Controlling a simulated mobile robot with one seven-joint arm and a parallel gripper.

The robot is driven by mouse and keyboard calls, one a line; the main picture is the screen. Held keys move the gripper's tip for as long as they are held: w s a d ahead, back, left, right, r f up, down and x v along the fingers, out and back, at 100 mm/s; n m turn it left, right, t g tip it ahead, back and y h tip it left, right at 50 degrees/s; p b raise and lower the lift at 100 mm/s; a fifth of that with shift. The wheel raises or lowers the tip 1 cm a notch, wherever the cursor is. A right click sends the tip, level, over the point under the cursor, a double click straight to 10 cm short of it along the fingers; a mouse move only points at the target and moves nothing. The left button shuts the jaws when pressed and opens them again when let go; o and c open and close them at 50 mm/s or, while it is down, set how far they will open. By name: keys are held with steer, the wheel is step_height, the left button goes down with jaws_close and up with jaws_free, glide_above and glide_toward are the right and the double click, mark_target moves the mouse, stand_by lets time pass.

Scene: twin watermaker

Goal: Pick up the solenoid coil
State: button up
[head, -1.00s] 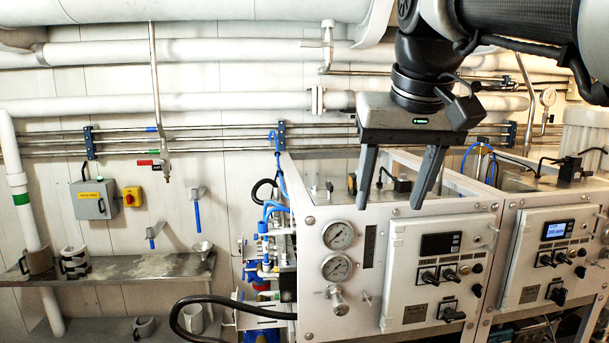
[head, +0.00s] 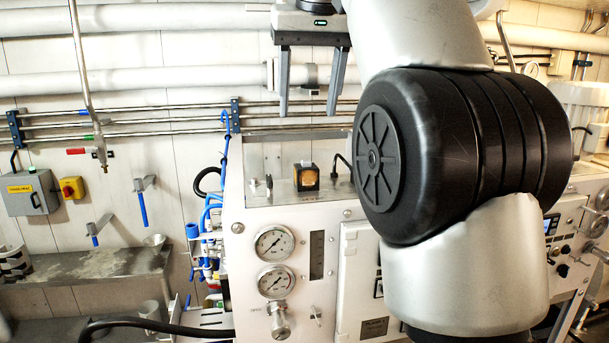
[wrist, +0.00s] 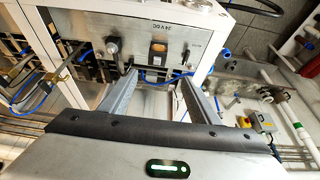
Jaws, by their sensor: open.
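The solenoid coil (head: 306,177) is a small black block with an orange face. It sits upright on the recessed metal top of the white cabinet, behind the front panel. In the wrist view the coil (wrist: 158,50) shows just beyond and between my fingertips, by a "24 VDC" marking. My gripper (head: 307,113) is open and empty, with its fingers pointing down. In the head view its tips are above the coil, with a visible gap. The gripper also shows in the wrist view (wrist: 158,77). My arm hides the cabinet top to the right of the coil.
A dark fitting (wrist: 112,46) with a cable stands beside the coil. The cabinet front carries two gauges (head: 273,243). Steel pipes (head: 150,128) run along the wall behind. Blue hoses (head: 211,215) rise at the cabinet's left side. A metal shelf (head: 90,265) is at lower left.

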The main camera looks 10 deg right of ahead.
mark_target(306, 161)
steer(key=x, duration=1)
steer(key=shift+d+r, duration=0.1)
steer(key=shift+d+b+x, duration=0.15)
steer(key=shift+b+x, duration=0.05)
steer(key=shift+x, duration=1.15)
steer(key=shift+d+b+x, duration=0.1)
steer(key=shift+b+x, duration=0.05)
steer(key=shift+x, duration=1.2)
steer(key=shift+s, duration=0.2)
steer(key=c, duration=1.4)
steer(key=shift+r, duration=0.15)
step_height(306, 161, up, 10)
steer(key=shift+f+p, duration=0.1)
steer(key=shift+p, duration=0.25)
